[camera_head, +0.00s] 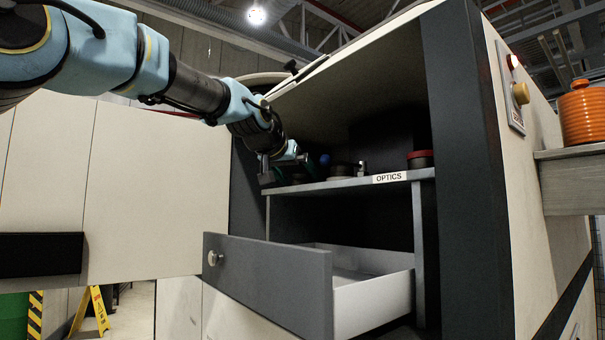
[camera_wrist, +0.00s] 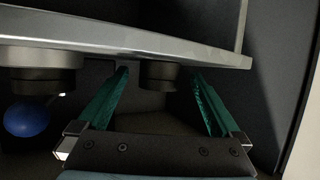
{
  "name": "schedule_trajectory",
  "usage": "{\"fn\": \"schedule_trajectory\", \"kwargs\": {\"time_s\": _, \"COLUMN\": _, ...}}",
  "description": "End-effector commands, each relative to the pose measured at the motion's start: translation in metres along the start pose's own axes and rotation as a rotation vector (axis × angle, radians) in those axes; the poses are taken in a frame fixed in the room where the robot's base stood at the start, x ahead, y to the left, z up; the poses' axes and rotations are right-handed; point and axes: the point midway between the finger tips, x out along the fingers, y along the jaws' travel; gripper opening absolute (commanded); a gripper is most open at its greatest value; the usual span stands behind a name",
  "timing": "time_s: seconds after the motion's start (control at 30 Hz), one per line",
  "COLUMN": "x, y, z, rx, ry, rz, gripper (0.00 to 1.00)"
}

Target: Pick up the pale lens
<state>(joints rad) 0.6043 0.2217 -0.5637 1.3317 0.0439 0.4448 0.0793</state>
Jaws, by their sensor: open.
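My gripper (camera_head: 284,172) is at the left end of the shelf marked OPTICS, inside the cabinet. In the wrist view its two green fingers (camera_wrist: 160,74) are open, one on each side of a short dark round piece (camera_wrist: 158,84) with a greyish band. I cannot tell whether the fingers touch it. The wrist picture appears upside down, so the pieces seem to hang from the shelf. A larger dark round piece (camera_wrist: 38,80) stands outside the fingers, to the left. I cannot make out a pale lens face on either piece.
The shelf (camera_head: 350,184) has a thin front edge. A blue ball (camera_head: 325,159), a small pale metal piece (camera_head: 361,168) and a red-topped dark container (camera_head: 420,160) stand on it. Below, a drawer (camera_head: 268,283) is pulled open. The cabinet's side wall is close to my gripper.

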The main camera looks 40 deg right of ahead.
Motion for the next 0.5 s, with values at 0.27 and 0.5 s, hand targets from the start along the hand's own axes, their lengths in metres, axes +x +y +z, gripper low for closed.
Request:
{"fn": "schedule_trajectory", "kwargs": {"time_s": 0.27, "x": 0.0108, "y": 0.0004, "z": 0.0007, "rx": 0.001, "ry": 0.001, "rz": 0.0, "gripper": 1.0}}
{"fn": "schedule_trajectory", "kwargs": {"time_s": 0.5, "x": 0.0105, "y": 0.0003, "z": 0.0006, "rx": 0.001, "ry": 0.001, "rz": 0.0, "gripper": 0.82}}
